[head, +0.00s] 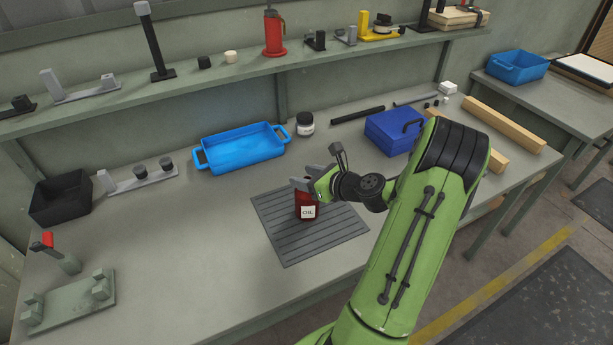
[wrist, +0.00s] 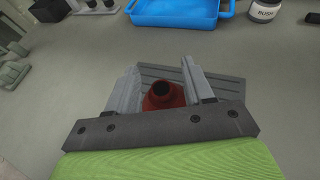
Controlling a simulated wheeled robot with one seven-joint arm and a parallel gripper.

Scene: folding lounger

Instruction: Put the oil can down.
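The oil can (head: 308,211) is dark red with a white "OIL" label. It is upright over the grey ribbed mat (head: 345,226); I cannot tell whether its base touches the mat. My gripper (head: 308,187) is at the can's upper part, with a finger on either side. The can's lower body is hidden there.
A blue tray (head: 240,166) and a dark-lidded jar (head: 305,124) stand behind the mat. A blue box (head: 388,138) and wooden bars (head: 505,124) are to the right. A black bin (head: 60,198) and a grey-green fixture (head: 68,304) are left. Bench left of the mat is clear.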

